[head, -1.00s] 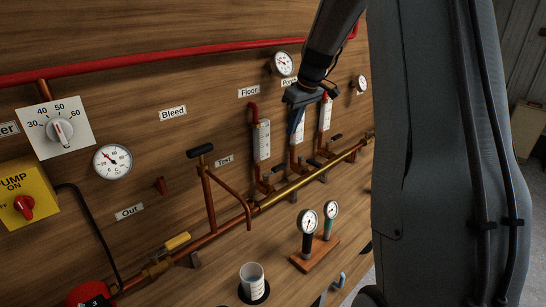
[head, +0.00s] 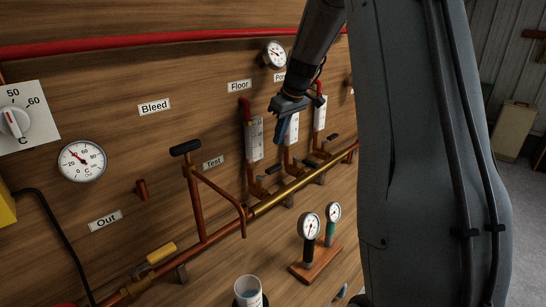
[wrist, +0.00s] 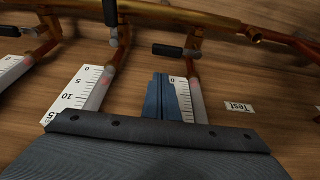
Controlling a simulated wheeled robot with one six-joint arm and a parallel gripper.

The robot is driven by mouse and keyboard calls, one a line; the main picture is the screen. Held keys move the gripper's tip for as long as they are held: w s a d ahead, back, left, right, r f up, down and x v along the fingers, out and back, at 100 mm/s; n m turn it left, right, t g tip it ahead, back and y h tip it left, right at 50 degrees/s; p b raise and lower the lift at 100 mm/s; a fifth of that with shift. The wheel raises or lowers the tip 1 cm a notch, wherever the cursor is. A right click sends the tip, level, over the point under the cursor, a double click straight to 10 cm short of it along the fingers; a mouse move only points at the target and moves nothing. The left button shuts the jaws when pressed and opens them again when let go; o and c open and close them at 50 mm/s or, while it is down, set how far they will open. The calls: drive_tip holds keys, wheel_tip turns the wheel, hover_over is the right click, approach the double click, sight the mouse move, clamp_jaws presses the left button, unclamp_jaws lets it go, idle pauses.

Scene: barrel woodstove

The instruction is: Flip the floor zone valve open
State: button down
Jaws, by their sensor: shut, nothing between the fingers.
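The Floor label (head: 239,86) is on the wooden wall above a white-scaled flow meter (head: 254,138). Below that meter, the floor zone valve's black lever (head: 272,170) sticks out to the right, crosswise to its short riser. In the wrist view, which is upside down, this black lever (wrist: 167,50) lies just beyond my fingertips. My gripper (head: 282,138) is shut and empty, its blue fingers pointing down between the floor meter and the middle meter. In the wrist view the shut fingers (wrist: 161,80) overlap the edge of the floor meter's scale (wrist: 180,92). I see no contact with the lever.
Neighbouring meters (head: 291,126) and (head: 319,113) have similar valves below. A brass manifold pipe (head: 290,190) runs beneath them. A T-shaped black handle (head: 185,147) stands left by the Test label (head: 213,162). Two gauges on a wooden block (head: 315,259) and a cup (head: 248,291) stand in front.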

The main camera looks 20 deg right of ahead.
sight(269, 172)
drive_tip(key=p+x, duration=0.2)
drive_tip(key=x, duration=0.8)
drive_tip(key=shift+p, duration=0.35)
drive_tip(key=shift+s, duration=0.2)
